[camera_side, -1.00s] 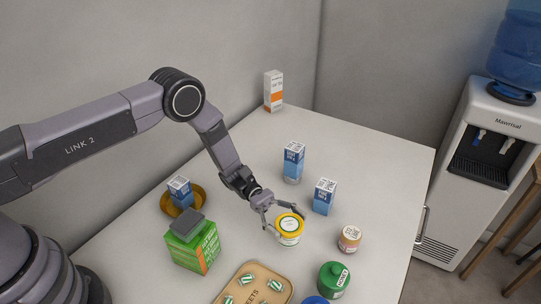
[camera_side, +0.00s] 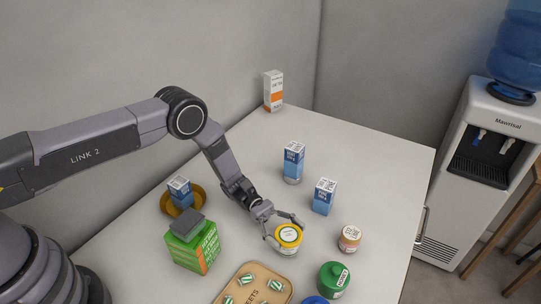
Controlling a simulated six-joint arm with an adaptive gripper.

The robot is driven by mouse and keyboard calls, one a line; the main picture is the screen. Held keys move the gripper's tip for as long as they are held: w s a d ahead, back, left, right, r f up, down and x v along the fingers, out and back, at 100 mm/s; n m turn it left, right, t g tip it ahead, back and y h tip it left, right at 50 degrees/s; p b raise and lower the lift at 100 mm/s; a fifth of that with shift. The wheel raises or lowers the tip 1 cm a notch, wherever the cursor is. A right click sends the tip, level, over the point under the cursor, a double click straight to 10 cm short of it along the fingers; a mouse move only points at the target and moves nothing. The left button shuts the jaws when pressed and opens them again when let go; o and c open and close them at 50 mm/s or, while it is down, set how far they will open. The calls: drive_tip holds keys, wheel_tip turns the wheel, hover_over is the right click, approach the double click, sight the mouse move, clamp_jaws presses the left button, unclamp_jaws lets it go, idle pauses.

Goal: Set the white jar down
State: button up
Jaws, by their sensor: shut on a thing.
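Near the jar are a blue-white carton (camera_side: 324,197), a small brown-labelled jar (camera_side: 349,239), a green bottle (camera_side: 333,280) and a sweets tray (camera_side: 237,296). A green box (camera_side: 192,246) stands to the left. Another blue carton (camera_side: 293,160) stands behind. The counter (camera_side: 385,175) is clear at right.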

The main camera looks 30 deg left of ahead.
drive_tip(key=shift+f, duration=0.55)
drive_tip(key=o, duration=1.3)
